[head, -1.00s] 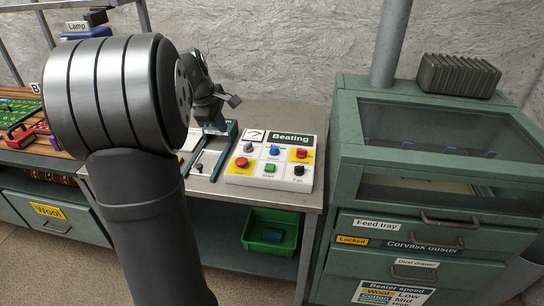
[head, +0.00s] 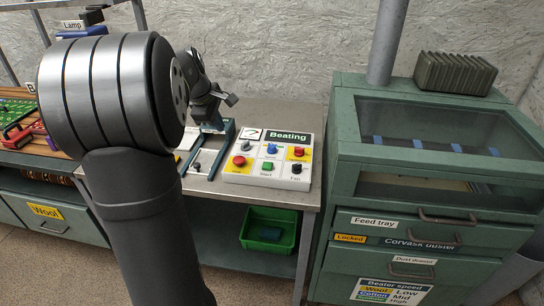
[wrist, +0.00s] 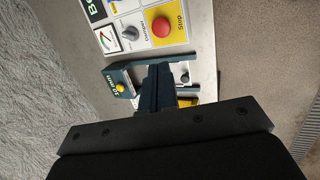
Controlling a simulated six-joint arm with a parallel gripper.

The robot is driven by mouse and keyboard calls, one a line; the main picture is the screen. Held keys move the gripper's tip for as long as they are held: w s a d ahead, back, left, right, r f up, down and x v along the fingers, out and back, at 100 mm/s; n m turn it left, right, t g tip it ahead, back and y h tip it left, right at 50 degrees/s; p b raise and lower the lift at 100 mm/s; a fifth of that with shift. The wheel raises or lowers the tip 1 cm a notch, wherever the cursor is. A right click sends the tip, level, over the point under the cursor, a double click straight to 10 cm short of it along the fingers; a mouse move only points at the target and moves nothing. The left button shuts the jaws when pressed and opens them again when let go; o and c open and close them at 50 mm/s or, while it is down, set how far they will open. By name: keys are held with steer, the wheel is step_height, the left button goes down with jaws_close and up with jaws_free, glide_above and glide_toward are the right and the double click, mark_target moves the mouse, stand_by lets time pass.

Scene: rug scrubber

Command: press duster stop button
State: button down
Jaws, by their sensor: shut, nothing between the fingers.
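In the wrist view the red button (wrist: 163,28) shows beside the printed word "Stop", on a yellow patch. My gripper (head: 232,100) hangs above and left of the panel in the head view, apart from the button. In the wrist view my shut, empty fingers (wrist: 160,72) point toward a blue-framed fixture (wrist: 118,82), below the stop button in the picture.
A grey knob (head: 246,146), blue button (head: 272,148), second red control (head: 299,151), green button (head: 267,167) and black knob (head: 296,169) share the panel. The green duster cabinet (head: 345,150) stands right of the bench. A green bin (head: 287,249) sits underneath.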

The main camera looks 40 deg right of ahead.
stand_by(0.4)
steer(key=m+t+y, duration=0.3)
steer(key=m+t, duration=0.4)
steer(key=m, duration=1.3)
glide_above(240, 161)
step_height(240, 161, down, 6)
steer(key=r, duration=0.1)
steer(key=shift+f, duration=0.25)
steer(key=shift+n, duration=0.3)
steer(key=shift+f, duration=4.4)
steer(key=shift+f, duration=0.15)
steer(key=shift+f, duration=0.3)
